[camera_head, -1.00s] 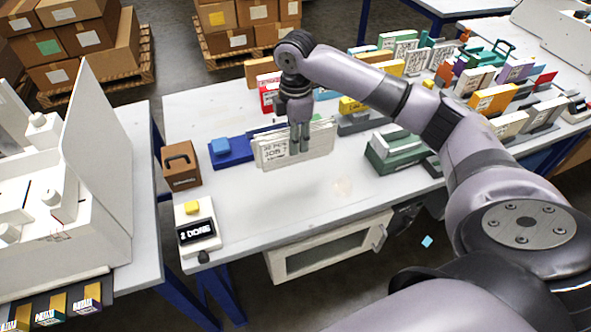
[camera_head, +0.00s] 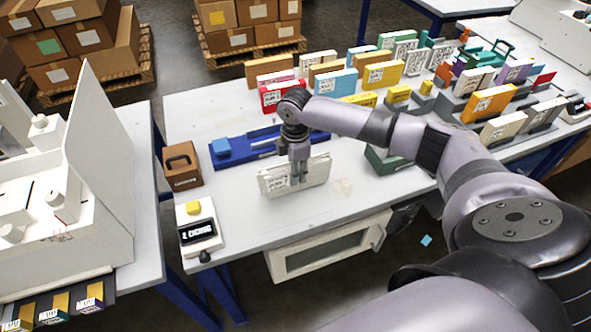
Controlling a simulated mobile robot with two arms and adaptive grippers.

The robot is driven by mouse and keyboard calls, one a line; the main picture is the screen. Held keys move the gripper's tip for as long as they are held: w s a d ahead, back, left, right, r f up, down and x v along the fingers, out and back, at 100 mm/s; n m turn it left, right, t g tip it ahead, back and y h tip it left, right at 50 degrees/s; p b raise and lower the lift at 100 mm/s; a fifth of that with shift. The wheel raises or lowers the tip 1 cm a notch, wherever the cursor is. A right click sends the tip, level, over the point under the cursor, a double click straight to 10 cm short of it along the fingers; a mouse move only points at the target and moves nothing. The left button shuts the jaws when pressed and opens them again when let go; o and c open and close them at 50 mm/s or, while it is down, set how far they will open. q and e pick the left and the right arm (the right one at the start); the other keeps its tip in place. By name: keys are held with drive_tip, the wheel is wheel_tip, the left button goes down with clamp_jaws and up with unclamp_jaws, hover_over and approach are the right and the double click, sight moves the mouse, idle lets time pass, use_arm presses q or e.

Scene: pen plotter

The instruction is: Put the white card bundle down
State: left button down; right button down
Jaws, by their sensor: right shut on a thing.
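The white card bundle (camera_head: 318,173) is upright at the front middle of the white table, with writing on its front face. My right gripper (camera_head: 299,181) comes down from above and is shut on the bundle, one finger showing in front of its face. The bundle's lower edge is at or just above the table top; I cannot tell whether it touches. My left gripper is not in view.
A blue tray (camera_head: 240,158) lies behind the bundle. A brown box (camera_head: 181,165) and a small display unit with a yellow button (camera_head: 197,228) stand at the left. Several coloured bundles in holders fill the back and right. The table front (camera_head: 265,220) is clear.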

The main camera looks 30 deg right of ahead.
drive_tip(key=c, duration=1.3)
unclamp_jaws()
drive_tip(key=shift+r, duration=0.1)
wheel_tip(320, 180, up, 12)
drive_tip(key=shift+b, duration=0.75)
